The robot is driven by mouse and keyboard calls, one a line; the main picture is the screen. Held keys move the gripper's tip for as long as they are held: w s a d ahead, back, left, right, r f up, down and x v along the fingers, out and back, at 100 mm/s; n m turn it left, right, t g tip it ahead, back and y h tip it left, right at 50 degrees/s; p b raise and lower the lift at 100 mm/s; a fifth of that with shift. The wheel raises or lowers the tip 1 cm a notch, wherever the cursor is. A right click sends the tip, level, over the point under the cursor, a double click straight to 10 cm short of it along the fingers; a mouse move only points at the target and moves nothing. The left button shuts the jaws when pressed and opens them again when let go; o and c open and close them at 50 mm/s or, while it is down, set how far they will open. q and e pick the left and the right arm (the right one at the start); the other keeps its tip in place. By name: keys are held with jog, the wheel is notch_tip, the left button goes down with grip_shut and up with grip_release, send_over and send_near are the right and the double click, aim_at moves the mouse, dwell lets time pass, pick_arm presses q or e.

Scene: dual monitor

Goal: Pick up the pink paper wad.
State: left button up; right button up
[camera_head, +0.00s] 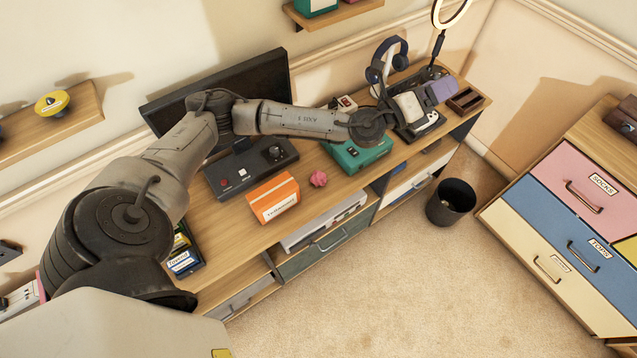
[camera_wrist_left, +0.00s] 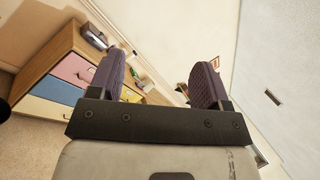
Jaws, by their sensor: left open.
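The pink paper wad (camera_head: 319,179) is a small crumpled ball on the wooden desk top, between an orange and white box and a teal device. My left gripper (camera_head: 441,90) is over the right end of the desk, well to the right of the wad and apart from it. In the left wrist view, the two purple-padded fingers of my left gripper (camera_wrist_left: 158,82) stand wide apart with nothing between them. The wad does not show in the left wrist view. My right gripper is in neither view.
The orange box (camera_head: 273,197) stands left of the wad, the teal device (camera_head: 357,153) right of it. A black control box (camera_head: 251,167) and dark monitor (camera_head: 222,90) are behind. A headphone stand (camera_head: 386,62) is near my gripper. A dark bin (camera_head: 451,202) stands on the floor.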

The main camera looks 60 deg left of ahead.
pick_arm(q)
notch_tip(320, 180, down, 13)
jog(key=m+g+h, duration=0.6)
jog(key=m+g, duration=0.2)
jog(key=m, duration=0.8)
jog(key=m+g+y, duration=1)
jog(key=m+g, duration=0.5)
jog(key=m, duration=0.5)
send_near(320, 177)
jog(key=shift+m, duration=0.3)
jog(key=f, duration=0.5)
jog(key=shift+s+a+f, duration=0.1)
jog(key=shift+a+f, duration=0.3)
jog(key=shift+s+a+f+p, duration=0.15)
jog(key=shift+f, duration=0.75)
jog(key=shift+s+a+f+p, duration=0.15)
jog(key=shift+s+f+p, duration=0.05)
jog(key=shift+f, duration=0.65)
jog(key=shift+s+a+f+p, duration=0.15)
jog(key=shift+a+f, duration=0.05)
jog(key=shift+f, duration=0.7)
jog(key=shift+c, duration=0.4)
